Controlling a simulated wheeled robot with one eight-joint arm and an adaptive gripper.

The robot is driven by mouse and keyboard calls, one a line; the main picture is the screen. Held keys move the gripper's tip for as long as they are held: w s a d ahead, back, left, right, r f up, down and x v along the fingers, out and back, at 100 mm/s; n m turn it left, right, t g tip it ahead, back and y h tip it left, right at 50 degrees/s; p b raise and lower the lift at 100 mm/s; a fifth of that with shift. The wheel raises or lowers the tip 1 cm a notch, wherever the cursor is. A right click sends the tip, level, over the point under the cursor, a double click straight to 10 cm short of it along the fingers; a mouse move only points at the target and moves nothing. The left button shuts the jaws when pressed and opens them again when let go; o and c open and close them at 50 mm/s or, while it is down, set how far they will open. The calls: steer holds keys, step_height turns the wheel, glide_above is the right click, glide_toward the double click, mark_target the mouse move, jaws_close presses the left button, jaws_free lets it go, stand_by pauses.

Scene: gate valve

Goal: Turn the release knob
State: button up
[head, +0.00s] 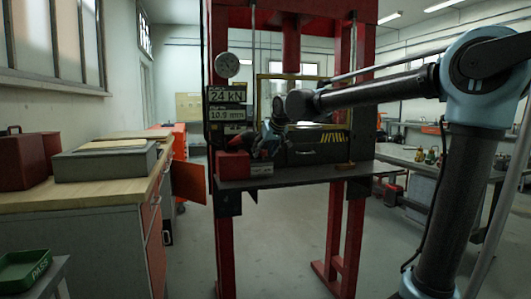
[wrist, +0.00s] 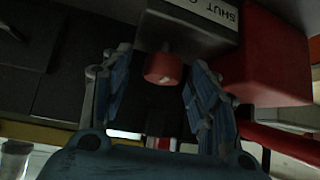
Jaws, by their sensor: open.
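The release knob (wrist: 163,68) is a small red round knob in the wrist view. It sticks out of a grey block (wrist: 188,25) with the word SHUT on it. My gripper (wrist: 161,60) is open, with one blue finger on each side of the knob. Gaps show between the fingers and the knob, so they appear apart from it. In the head view my gripper (head: 268,148) is at the press bed, beside a red box (head: 236,165). The knob is too small or hidden to make out there.
The red box (wrist: 265,58) stands close to the right finger in the wrist view. The red press frame (head: 222,235) carries a display (head: 227,104) reading 24 KN and 10.9 mm, and a round gauge (head: 227,65). A dark box (head: 312,152) stands on the bed.

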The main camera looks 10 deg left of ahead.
steer(key=shift+f, duration=0.1)
steer(key=shift+a, duration=0.1)
steer(key=c, duration=1.1)
